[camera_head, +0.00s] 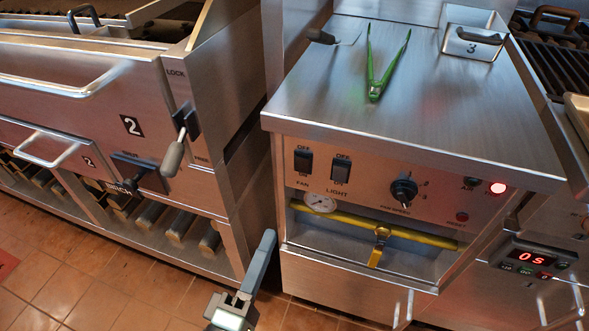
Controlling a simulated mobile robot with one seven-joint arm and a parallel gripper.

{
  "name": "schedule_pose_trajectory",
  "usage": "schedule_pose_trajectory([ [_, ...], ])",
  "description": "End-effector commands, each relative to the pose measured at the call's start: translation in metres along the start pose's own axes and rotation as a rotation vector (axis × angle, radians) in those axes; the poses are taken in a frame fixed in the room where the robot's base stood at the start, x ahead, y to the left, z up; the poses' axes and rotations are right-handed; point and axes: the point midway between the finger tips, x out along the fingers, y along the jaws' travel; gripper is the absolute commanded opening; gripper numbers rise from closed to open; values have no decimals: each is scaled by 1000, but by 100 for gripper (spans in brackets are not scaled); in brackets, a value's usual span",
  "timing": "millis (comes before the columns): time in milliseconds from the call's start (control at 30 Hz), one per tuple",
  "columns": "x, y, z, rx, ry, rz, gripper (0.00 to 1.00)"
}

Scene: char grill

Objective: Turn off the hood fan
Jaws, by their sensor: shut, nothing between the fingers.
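The fan switch (303,161) is a black rocker on the steel control panel, with OFF above it and FAN below. Its position is too small to tell. A like rocker, the light switch (341,169), is just right of it. The black fan speed knob (404,190) is farther right on the same panel. A red lamp (498,188) glows at the panel's right end. My gripper (267,240) is shut and empty, fingers pointing up, below and left of the fan switch and apart from it.
Green tongs (385,68) and a scraper (322,37) lie on the steel top, which overhangs the panel. Below the panel are a gauge (320,203) and a yellow pipe with a valve (379,235). Left, a grill's lever (174,155) sticks out. The tiled floor is clear.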

Motion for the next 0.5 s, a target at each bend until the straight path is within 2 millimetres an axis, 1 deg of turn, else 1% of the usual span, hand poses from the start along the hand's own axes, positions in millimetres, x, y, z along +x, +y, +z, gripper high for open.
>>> schedule_pose_trajectory([
  [167,10,1,0,1,-3,2,0],
  [267,25,1,1,3,-4,2,0],
  [500,77,2,1,5,-4,2,0],
])
